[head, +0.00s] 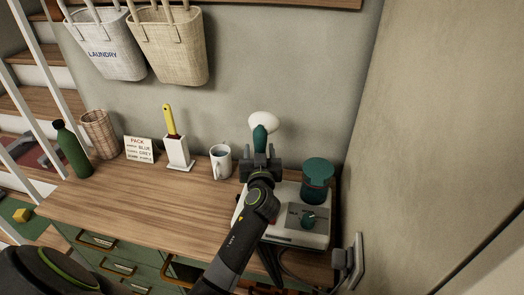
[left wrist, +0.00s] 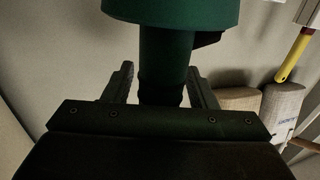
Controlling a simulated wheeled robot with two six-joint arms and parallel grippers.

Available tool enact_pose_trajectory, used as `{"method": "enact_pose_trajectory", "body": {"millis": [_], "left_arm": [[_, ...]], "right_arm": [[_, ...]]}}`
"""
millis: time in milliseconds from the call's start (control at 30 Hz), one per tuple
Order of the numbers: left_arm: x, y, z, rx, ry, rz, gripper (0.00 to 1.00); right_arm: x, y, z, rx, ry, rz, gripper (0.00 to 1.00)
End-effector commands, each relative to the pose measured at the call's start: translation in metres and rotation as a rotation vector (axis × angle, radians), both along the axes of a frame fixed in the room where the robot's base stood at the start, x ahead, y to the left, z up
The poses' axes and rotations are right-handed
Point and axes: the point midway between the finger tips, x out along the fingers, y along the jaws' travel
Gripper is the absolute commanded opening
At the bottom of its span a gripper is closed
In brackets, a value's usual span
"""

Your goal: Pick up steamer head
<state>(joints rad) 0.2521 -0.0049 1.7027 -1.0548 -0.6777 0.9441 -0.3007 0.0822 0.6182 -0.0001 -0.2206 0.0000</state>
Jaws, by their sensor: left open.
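The steamer head, with a white oval face (head: 263,122) and a green handle (head: 260,139), stands upright at the back of the pale steamer base (head: 252,220). My left gripper (head: 261,160) is at the handle, just below the white face. In the left wrist view the green handle (left wrist: 165,55) rises between the two spread fingers of my left gripper (left wrist: 163,85), with a gap on each side. The fingers are open and not closed on it. The lower handle is hidden behind the gripper. My right gripper does not show.
A dark green tank (head: 317,180) and knob (head: 308,219) are on the base. A white mug (head: 221,162) stands close left; a yellow-handled brush (head: 171,120), sign (head: 139,149), wicker cup (head: 99,133) and green bottle (head: 73,150) stand farther left. The front bench top (head: 150,205) is clear.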

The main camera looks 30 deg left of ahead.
Motion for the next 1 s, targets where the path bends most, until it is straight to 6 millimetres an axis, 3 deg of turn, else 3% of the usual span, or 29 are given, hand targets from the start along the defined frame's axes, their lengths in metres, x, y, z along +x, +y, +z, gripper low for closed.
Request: {"method": "enact_pose_trajectory", "body": {"millis": [167,267,433,567,867,1000], "left_arm": [[0.0,0.0,-0.001,-0.001,0.0,0.0,0.52],[0.0,0.0,-0.001,-0.001,0.0,0.0,0.4],[0.0,0.0,-0.001,0.0,0.001,0.0,0.18],[0.0,0.0,-0.001,-0.001,0.002,0.0,0.01],[0.0,0.0,0.0,-0.001,0.002,0.001,0.0],[0.0,0.0,0.015,-0.001,-0.004,0.001,0.0]], "right_arm": [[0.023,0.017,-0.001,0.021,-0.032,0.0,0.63],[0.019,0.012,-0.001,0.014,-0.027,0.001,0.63],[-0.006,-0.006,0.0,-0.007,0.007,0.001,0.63],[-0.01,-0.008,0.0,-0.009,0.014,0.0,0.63],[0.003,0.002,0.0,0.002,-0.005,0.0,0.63],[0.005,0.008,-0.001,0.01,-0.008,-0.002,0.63]]}}
